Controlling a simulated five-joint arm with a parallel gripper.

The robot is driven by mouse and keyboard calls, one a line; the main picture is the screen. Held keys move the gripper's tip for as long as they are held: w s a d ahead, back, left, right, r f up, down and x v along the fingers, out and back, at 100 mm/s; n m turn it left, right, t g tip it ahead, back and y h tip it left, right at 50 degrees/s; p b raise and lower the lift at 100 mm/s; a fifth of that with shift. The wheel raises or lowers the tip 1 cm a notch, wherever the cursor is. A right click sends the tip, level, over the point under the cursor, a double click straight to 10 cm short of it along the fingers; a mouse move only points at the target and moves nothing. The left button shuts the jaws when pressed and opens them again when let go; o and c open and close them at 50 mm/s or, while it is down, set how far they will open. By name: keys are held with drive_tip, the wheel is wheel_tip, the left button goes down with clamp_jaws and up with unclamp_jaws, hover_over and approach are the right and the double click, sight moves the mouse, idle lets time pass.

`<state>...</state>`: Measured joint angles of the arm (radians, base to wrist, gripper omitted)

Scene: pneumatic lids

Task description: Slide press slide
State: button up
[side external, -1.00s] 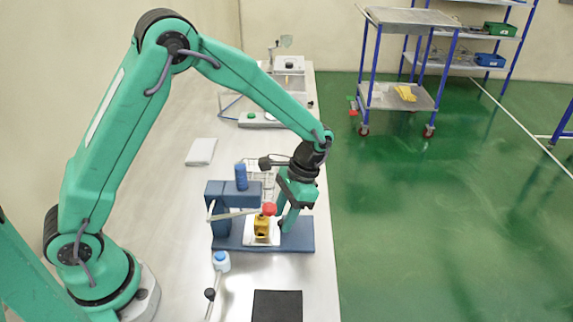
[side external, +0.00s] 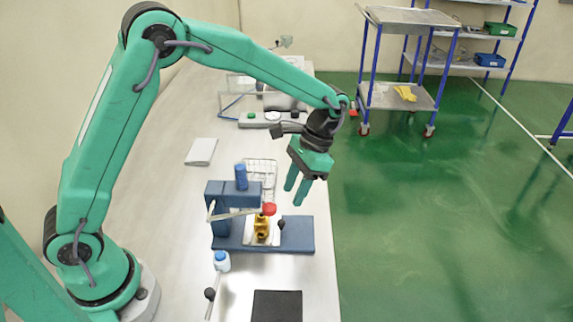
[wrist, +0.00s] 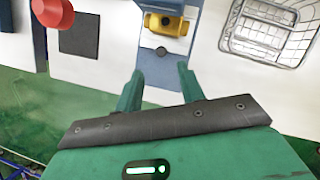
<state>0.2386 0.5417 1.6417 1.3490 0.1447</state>
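The blue press (side external: 219,195) stands on a blue base plate (side external: 300,235) on the bench. Its lever ends in a red ball knob (side external: 269,209), also in the wrist view (wrist: 54,11). A white slide plate (wrist: 150,66) carries a yellow part (side external: 261,229), which shows in the wrist view (wrist: 168,26) partly under the blue press head. A dark knob (side external: 281,224) sits at the slide's outer end and shows in the wrist view (wrist: 161,50). My gripper (side external: 294,196) hangs above and right of the press, its fingers (wrist: 160,70) apart and empty.
A wire basket (side external: 262,167) stands behind the press. A black pad (side external: 277,305) lies at the bench's front. A blue-capped bottle (side external: 221,261) and a white block (side external: 201,151) are at left. A button panel (side external: 262,119) is farther back.

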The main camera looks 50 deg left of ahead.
drive_tip(key=shift+w, duration=0.15)
drive_tip(key=c, duration=0.7)
drive_tip(key=shift+n+t, duration=0.4)
drive_tip(key=shift+t, duration=0.1)
drive_tip(key=w+r, duration=0.1)
drive_tip(key=w, duration=0.1)
drive_tip(key=w+d+r, duration=0.2)
drive_tip(key=w, duration=0.1)
drive_tip(key=shift+w+r, duration=0.3)
drive_tip(key=shift+r, duration=0.05)
clamp_jaws()
approach(273, 222)
drive_tip(key=w+d+f, duration=0.1)
drive_tip(key=w+f, duration=0.1)
drive_tip(key=w+d+f, duration=0.2)
drive_tip(key=shift+d+f, duration=0.25)
drive_tip(key=shift+s+a+f, duration=0.15)
drive_tip(key=shift+s+a, duration=0.05)
drive_tip(key=shift+s, duration=0.4)
drive_tip(key=shift+s+a+f, duration=0.15)
drive_tip(key=shift+s+a, duration=0.05)
drive_tip(key=shift+s, duration=0.35)
drive_tip(key=shift+s+a+f, duration=0.15)
drive_tip(key=shift+s+a, duration=0.05)
drive_tip(key=shift+s, duration=0.4)
drive_tip(key=shift+s+a, duration=1.55)
drive_tip(key=shift+s, duration=0.1)
drive_tip(key=shift+w, duration=0.1)
